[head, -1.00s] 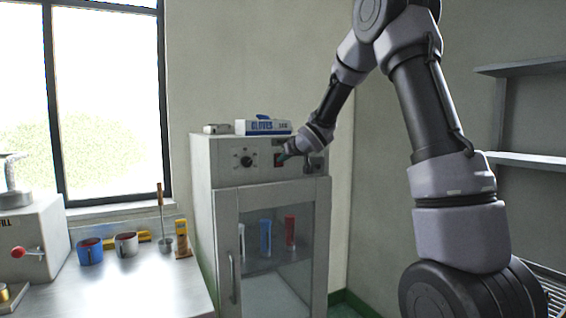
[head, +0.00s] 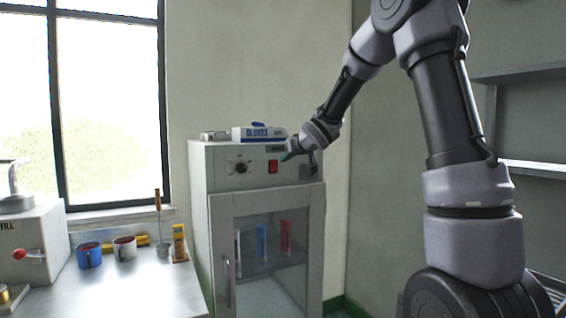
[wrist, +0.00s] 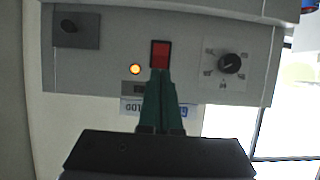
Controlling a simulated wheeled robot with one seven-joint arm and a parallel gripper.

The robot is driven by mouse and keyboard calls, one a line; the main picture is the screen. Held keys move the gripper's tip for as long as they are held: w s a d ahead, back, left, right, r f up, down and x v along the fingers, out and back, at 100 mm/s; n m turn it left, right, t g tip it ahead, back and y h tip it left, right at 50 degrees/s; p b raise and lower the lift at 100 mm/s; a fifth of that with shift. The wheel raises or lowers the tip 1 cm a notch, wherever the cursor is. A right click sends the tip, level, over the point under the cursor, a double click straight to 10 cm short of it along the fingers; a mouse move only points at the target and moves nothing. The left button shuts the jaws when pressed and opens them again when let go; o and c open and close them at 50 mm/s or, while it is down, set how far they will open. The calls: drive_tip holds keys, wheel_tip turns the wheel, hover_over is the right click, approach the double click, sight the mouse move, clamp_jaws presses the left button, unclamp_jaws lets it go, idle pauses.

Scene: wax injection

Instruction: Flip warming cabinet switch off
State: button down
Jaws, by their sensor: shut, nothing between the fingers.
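The warming cabinet (head: 200,225) is a grey box with a glass door. Its red rocker switch (head: 272,166) sits on the upper front panel, right of a black dial (head: 241,167). The wrist view shows the panel upside down, with the red switch (wrist: 160,54) between a lit amber lamp (wrist: 135,69) and the dial (wrist: 230,63). My gripper (wrist: 161,76) is shut and empty, its green fingertips appearing just at the switch's edge in that view. In the head view my gripper (head: 286,156) is just right of the switch; I cannot tell whether they touch.
A glove box (head: 258,133) lies on top of the cabinet. Coloured tubes (head: 262,240) stand behind the glass door. Wall shelves (head: 530,168) are at right.

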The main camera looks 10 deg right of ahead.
drive_tip(key=v, duration=0.6)
drive_tip(key=shift+s, duration=0.25)
drive_tip(key=shift+d+r, duration=0.15)
